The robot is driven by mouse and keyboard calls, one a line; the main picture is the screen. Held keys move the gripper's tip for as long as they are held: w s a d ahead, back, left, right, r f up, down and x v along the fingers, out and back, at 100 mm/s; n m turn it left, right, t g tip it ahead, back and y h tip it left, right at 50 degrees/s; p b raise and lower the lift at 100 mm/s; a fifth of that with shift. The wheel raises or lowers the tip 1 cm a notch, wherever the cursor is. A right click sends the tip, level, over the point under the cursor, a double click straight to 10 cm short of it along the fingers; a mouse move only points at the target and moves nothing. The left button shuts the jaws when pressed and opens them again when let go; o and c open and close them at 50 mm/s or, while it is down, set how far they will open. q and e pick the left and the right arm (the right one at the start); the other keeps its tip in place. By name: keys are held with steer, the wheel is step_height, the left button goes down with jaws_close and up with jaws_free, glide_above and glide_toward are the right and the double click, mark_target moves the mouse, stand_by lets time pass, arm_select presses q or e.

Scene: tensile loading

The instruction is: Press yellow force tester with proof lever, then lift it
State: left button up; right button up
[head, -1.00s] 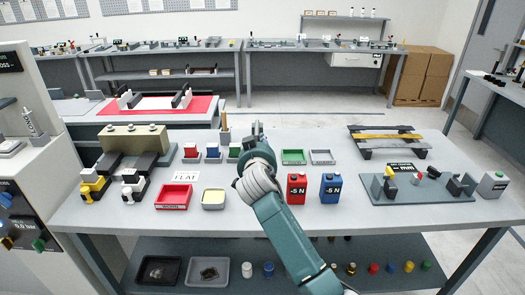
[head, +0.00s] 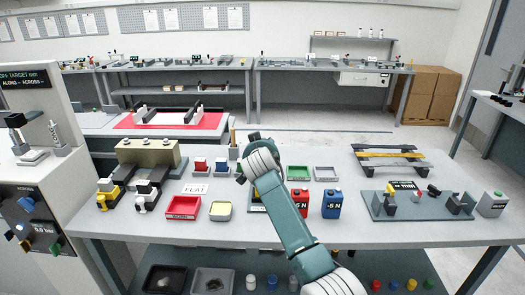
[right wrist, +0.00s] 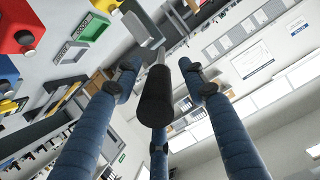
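In the head view my right arm reaches across the table, with its gripper (head: 254,138) over the far middle part. In the right wrist view a dark handle (right wrist: 156,98) with a grey shaft, which looks like the proof lever, sits between the blue fingers of my right gripper (right wrist: 158,68). The fingers are closed in around it; the exact contact is hard to see. A partly hidden box with a yellow edge (head: 254,198), probably the yellow force tester, stands behind my forearm. My left gripper is not in view.
Red (head: 299,203) and blue (head: 332,205) boxes marked "-5 N" stand right of my forearm. Green (head: 298,179) and grey trays lie behind them. A red tray (head: 184,216) and a yellow tray (head: 220,218) lie left. A fixture plate (head: 430,212) is at right.

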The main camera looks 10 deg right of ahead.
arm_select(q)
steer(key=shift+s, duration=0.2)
arm_select(e)
steer(key=v, duration=1.2)
